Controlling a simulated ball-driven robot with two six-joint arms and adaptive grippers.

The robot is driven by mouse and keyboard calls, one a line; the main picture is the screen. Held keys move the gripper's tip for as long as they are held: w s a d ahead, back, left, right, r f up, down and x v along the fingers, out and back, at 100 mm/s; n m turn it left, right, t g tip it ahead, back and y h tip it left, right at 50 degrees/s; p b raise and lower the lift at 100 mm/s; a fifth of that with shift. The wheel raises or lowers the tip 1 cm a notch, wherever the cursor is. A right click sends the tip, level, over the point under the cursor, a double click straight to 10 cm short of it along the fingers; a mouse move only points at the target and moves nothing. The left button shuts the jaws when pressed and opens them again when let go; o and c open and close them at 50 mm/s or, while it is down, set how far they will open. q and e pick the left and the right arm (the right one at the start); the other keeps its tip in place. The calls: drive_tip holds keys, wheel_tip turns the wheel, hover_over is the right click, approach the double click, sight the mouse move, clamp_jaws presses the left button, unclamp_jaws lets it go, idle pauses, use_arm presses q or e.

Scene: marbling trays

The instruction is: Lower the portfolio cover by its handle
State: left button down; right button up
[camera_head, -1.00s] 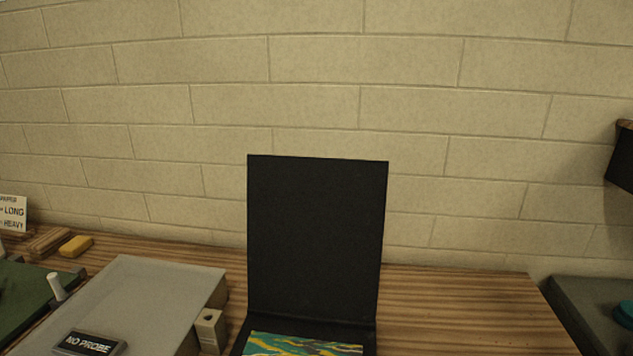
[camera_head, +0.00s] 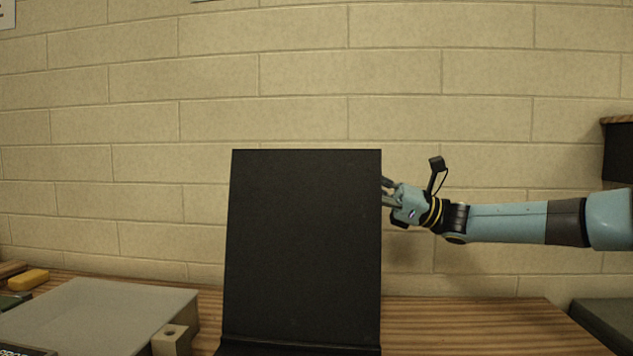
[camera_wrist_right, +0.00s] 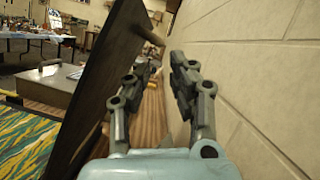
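The black portfolio cover (camera_head: 303,245) stands upright in the head view, its inner face towards me. Its lower edge meets the portfolio base (camera_head: 290,351) at the bottom of the picture. In the right wrist view the cover (camera_wrist_right: 98,85) leans on the left, and a short dark handle (camera_wrist_right: 149,35) sticks out from its back, beyond my fingers. My right gripper (camera_head: 387,192) is at the cover's right edge, its fingertips partly hidden behind it. In the wrist view the right gripper (camera_wrist_right: 165,75) is open and empty, behind the cover. My left gripper is out of view.
A block wall (camera_wrist_right: 262,75) is close on the right of my right gripper in the wrist view.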

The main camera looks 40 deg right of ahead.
sight(319, 170)
drive_tip(key=b+x, duration=0.1)
drive_tip(key=x, duration=0.7)
clamp_jaws()
